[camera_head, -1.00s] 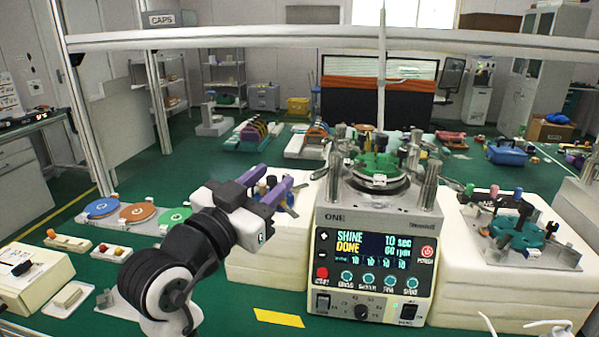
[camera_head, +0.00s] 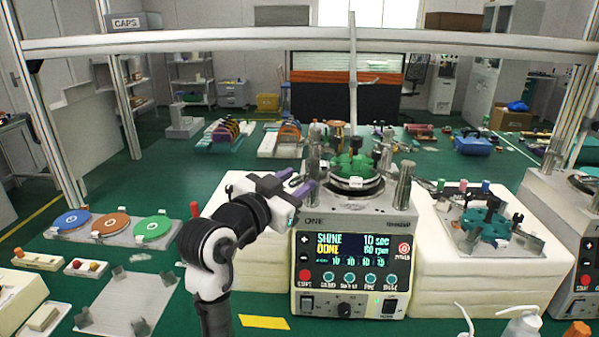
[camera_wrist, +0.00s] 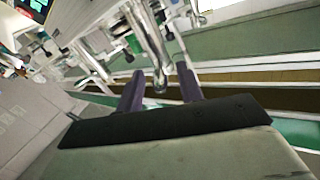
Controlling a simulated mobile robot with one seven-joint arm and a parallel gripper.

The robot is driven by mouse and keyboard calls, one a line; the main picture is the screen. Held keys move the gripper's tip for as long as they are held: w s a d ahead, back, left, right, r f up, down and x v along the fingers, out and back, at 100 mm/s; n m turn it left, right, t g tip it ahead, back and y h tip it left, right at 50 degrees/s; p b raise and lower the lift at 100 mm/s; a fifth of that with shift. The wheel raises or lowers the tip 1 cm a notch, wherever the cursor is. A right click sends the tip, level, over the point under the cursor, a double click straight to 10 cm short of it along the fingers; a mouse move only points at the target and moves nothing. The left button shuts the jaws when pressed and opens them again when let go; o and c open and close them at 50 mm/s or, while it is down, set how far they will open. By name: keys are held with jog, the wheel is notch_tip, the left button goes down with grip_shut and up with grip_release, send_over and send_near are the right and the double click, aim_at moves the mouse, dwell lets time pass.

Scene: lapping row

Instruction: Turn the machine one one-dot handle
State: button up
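Machine ONE (camera_head: 350,262), a white box, stands at the centre of the head view. Its screen reads SHINE, DONE, 10 sec, 60 rpm. On its top are a green round fixture (camera_head: 355,166) and several upright metal posts, one at the left (camera_head: 313,157) and one at the right front (camera_head: 403,186). The dots marking the handles are too small to read. My gripper (camera_head: 298,182), with purple fingers, is at the machine's upper left, open and seemingly empty. In the wrist view, a shiny metal post (camera_wrist: 150,45) reaches down towards the gap between my fingers (camera_wrist: 161,88); I cannot tell if they touch.
A white block (camera_head: 470,270) with a teal fixture stands right of the machine, and another machine (camera_head: 580,255) is at the right edge. Blue, brown and green discs (camera_head: 152,226) lie at the left. A pale frame bar (camera_head: 230,43) crosses above.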

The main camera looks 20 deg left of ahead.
jog(key=shift+x, duration=1.05)
grip_shut()
